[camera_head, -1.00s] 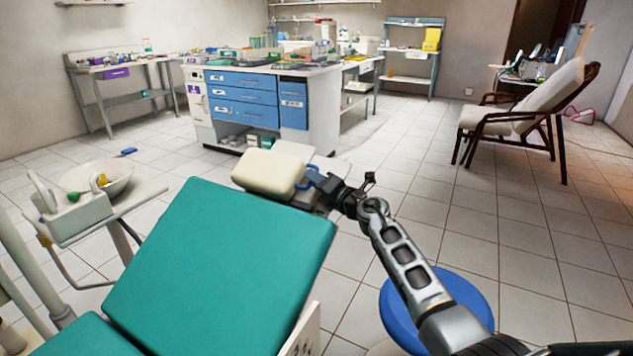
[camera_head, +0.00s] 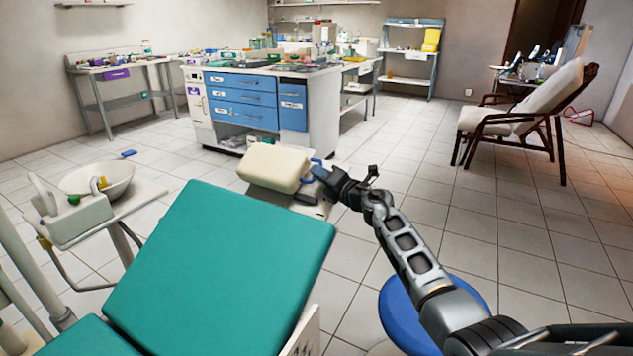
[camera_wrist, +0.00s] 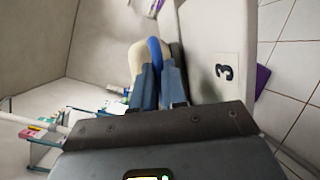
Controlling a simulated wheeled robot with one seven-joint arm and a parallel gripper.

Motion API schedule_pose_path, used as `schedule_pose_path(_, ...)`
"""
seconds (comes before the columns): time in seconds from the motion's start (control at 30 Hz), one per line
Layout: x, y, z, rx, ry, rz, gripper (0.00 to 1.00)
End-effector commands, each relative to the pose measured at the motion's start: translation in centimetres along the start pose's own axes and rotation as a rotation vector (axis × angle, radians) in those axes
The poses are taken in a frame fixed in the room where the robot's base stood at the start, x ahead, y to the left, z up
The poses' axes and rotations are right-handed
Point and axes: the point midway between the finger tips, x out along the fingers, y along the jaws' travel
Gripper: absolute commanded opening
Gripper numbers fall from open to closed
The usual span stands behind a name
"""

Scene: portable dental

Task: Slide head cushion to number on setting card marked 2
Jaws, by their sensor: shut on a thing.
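A blue handle (camera_head: 315,163) is at the cushion's right side. My gripper (camera_head: 319,174) is shut on this handle. In the wrist view, the two fingers (camera_wrist: 158,84) are on either side of the blue handle (camera_wrist: 154,48), with the cream cushion (camera_wrist: 136,60) beside it. No number 2 is legible.
A blue round stool (camera_head: 402,318) stands beneath my arm. A basin unit (camera_head: 95,180) is left of the chair. The blue-drawer cabinet (camera_head: 240,98) stands behind the cushion, and a wooden chair (camera_head: 520,112) is at the right. Tiled floor between them is clear.

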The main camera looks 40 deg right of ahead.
Motion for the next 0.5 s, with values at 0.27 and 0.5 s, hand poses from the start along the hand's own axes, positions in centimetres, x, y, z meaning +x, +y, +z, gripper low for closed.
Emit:
schedule_pose_path(0.27,2.1,0.1,6.0,-0.002,-0.005,-0.001,0.00)
schedule_pose_path(0.5,2.5,0.1,7.2,-0.001,-0.006,-0.001,0.00)
